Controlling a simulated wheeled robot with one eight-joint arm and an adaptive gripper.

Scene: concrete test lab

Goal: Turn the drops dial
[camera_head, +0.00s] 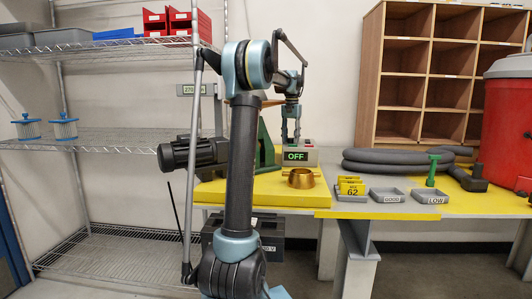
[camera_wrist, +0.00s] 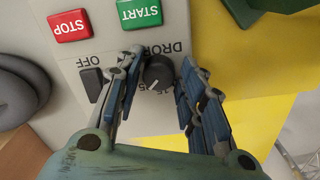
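The drops dial (camera_wrist: 158,72) is a small dark round knob with a light pointer mark, on a pale control box (camera_wrist: 105,52). Part of its printed label is hidden by my fingers. In the wrist view my gripper (camera_wrist: 159,62) is open, with one blue-grey finger on each side of the dial. The left finger is very close to the dial; I cannot tell whether it touches. The dial is not visible there.
Beside the dial are a dark switch (camera_wrist: 91,84) labelled OFF, a red STOP button (camera_wrist: 69,25) and a green START button (camera_wrist: 139,12). A green stand (camera_head: 265,148) is left of the box. A brass ring (camera_head: 301,178) and grey trays (camera_head: 386,195) lie in front.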

